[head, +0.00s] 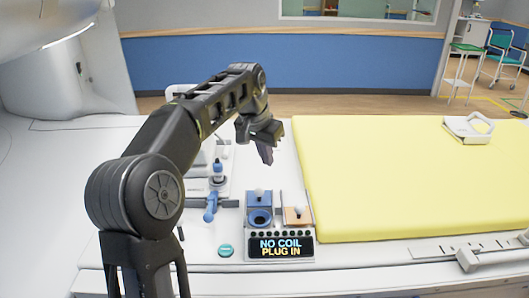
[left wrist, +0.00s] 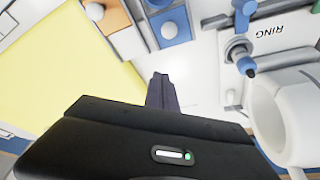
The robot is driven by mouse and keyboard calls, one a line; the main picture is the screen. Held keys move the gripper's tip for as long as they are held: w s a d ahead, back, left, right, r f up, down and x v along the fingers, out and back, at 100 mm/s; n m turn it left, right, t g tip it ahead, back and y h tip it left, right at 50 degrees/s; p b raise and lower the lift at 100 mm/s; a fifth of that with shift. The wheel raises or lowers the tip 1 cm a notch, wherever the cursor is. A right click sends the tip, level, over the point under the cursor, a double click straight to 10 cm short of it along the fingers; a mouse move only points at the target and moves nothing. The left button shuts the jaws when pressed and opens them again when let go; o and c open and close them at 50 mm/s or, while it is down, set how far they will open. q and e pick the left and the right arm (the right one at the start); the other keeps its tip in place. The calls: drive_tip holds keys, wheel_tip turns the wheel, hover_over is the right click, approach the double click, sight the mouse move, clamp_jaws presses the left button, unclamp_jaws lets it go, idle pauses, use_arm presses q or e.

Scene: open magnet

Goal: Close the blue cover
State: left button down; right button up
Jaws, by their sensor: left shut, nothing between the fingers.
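The blue cover (head: 259,201) is a small blue plate with a pale round knob, on the panel at the table's left side. The cover also shows in the left wrist view (left wrist: 178,17), at the top centre, cut by the frame edge. My left gripper (head: 266,157) is above the table behind the cover, pointing down, apart from it. Its fingers are together and empty, and they show in the left wrist view (left wrist: 162,90). My right gripper is not in view.
An orange part (head: 297,217) with a pale knob sits right of the blue socket. A display (head: 281,247) reads "NO COIL PLUG IN". A blue-handled plug (head: 211,207) stands to the left. The yellow mattress (head: 400,175) fills the right side.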

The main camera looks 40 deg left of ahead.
use_arm(q)
hover_over(270, 191)
drive_tip(key=x, duration=0.2)
drive_tip(key=s+x, duration=0.1)
drive_tip(key=x, duration=0.2)
drive_tip(key=shift+a+f, duration=0.15)
drive_tip(key=shift+f, duration=0.15)
drive_tip(key=shift+s+f, duration=0.2)
drive_tip(key=shift+f, duration=0.1)
drive_tip(key=shift+s+f, duration=0.15)
drive_tip(key=shift+s, duration=0.7)
drive_tip(key=shift+s+f, duration=0.15)
drive_tip(key=shift+s, duration=0.65)
